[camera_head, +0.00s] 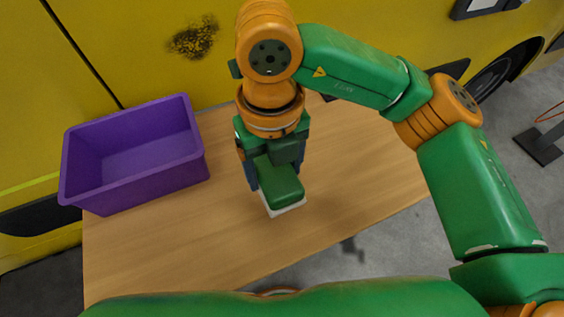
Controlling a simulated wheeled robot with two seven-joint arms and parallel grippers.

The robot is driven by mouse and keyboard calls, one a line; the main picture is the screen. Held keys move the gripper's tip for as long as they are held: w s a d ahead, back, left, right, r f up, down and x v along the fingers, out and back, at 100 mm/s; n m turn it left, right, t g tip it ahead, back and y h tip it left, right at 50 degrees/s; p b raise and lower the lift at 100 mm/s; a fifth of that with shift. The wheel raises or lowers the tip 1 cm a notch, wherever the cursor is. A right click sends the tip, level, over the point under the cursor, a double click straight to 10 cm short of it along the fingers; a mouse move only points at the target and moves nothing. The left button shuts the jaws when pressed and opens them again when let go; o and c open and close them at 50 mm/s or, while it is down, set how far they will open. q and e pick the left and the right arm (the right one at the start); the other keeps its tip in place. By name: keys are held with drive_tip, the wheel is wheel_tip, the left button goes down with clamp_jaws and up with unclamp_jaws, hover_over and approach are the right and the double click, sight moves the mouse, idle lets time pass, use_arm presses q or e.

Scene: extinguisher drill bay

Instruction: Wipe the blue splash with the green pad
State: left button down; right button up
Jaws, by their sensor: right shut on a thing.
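The green pad (282,187), a green block with a white underside, is near the middle of the wooden table. My right gripper (276,160) reaches down from above and is shut on the pad. I cannot tell whether the pad's white underside touches the tabletop. No blue splash shows clearly on the bare wood. Dark blue patches show beside the gripper, and I cannot tell whether they are gripper parts or something on the table. The area under the pad and gripper is hidden. My left gripper is not in view.
An empty-looking purple bin (137,190) stands at the table's left end. The wooden table (180,245) is otherwise bare to the left and right of the pad. A yellow vehicle (150,60) with a dark speckled stain (193,39) stands close behind the table.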

drive_tip(key=o, duration=0.8)
drive_tip(key=c, duration=0.6)
drive_tip(key=d+f+n, duration=0.2)
drive_tip(key=d+n, duration=0.5)
drive_tip(key=n, duration=0.9)
drive_tip(key=d+f+n, duration=0.2)
drive_tip(key=d+n, duration=0.6)
drive_tip(key=n, duration=0.8)
drive_tip(key=shift+w+f, duration=0.25)
drive_tip(key=shift+w, duration=0.15)
